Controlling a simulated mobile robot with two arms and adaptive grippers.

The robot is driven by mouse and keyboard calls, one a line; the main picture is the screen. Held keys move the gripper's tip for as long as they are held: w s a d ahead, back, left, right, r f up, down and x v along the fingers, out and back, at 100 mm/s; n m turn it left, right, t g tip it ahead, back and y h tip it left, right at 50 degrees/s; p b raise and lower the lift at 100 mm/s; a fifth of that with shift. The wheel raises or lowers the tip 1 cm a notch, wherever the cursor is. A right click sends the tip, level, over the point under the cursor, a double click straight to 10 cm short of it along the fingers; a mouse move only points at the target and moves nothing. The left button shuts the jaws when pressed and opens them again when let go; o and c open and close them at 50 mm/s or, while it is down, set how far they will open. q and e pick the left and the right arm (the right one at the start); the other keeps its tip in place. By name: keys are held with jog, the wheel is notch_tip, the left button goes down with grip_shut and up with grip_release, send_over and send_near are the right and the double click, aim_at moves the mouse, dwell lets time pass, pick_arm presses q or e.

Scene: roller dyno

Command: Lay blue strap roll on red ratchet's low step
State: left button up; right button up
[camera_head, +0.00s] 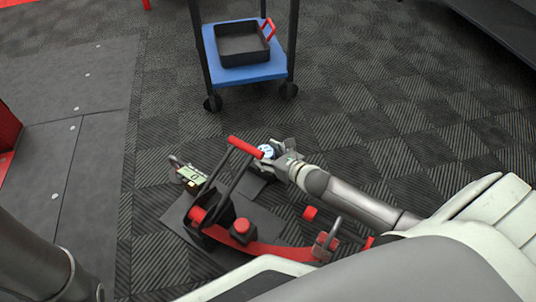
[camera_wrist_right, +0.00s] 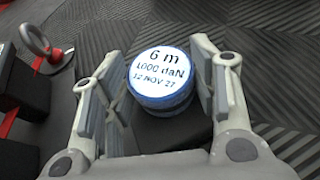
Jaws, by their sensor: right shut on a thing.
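The blue strap roll (camera_wrist_right: 162,80) has a white round label reading 6 m, 1000 daN. It sits between the two fingers of my right gripper (camera_wrist_right: 158,88), which is shut on it. In the head view the roll (camera_head: 266,152) shows small at the right gripper (camera_head: 273,150). The red ratchet (camera_head: 255,248) lies on the floor below, with a red-handled lever and a dark base plate (camera_head: 178,214). A dark step-like block (camera_wrist_right: 180,132) shows under the roll in the wrist view; whether they touch cannot be told. My left gripper is out of view.
A small metal device with a greenish face (camera_head: 190,175) is left of the lever's red handle (camera_head: 246,147), which rises close to my right gripper. A blue-shelved cart (camera_head: 245,70) with a black tray (camera_head: 243,50) stands behind. The carpet (camera_head: 400,100) at right is clear.

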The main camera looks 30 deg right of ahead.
jog(key=shift+f, duration=0.1)
jog(key=o, duration=1.2)
jog(key=shift+s+r+p, duration=0.3)
jog(key=shift+p, duration=0.05)
jog(key=p+v, duration=0.6)
jog(key=v, duration=0.5)
jog(key=shift+s, duration=0.15)
